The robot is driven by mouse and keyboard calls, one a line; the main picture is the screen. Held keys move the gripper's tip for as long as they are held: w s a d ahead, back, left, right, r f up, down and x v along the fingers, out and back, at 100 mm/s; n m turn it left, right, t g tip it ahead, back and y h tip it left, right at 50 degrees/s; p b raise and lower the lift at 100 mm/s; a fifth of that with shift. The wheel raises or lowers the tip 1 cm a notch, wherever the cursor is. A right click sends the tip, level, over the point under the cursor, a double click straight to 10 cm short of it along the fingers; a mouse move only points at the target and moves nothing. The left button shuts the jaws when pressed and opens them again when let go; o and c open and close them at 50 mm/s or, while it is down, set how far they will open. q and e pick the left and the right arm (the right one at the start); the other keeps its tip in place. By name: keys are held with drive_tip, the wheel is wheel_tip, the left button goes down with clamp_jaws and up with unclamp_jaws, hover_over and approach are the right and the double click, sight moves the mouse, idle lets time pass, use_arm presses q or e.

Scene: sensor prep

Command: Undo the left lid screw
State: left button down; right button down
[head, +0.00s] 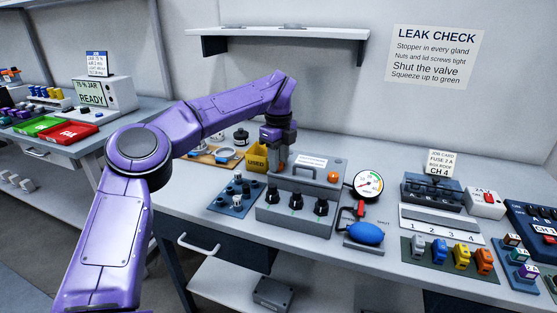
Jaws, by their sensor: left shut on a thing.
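A grey box (293,217) with a lid and a handle (291,174) stands on the bench, with several black knobs along its front. An orange lid screw (333,177) shows at the lid's right end. My left gripper (281,168) points down at the lid's left end, its fingers shut at the left lid screw's place. The left screw itself is hidden by the fingers, so I cannot tell whether it turns or is raised. My right gripper is not in view.
A pressure gauge (368,184) and a blue squeeze bulb (367,232) are right of the box. A blue tray of small parts (235,196) and a yellow bin (256,158) are on its left. A shelf (285,33) hangs above. Fuse gear fills the bench's right side.

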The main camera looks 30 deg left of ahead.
use_arm(q)
drive_tip(key=c, duration=0.8)
unclamp_jaws()
drive_tip(key=shift+c, duration=0.2)
wheel_tip(320, 180, up, 10)
drive_tip(key=p, duration=0.2)
drive_tip(key=shift+r, duration=0.25)
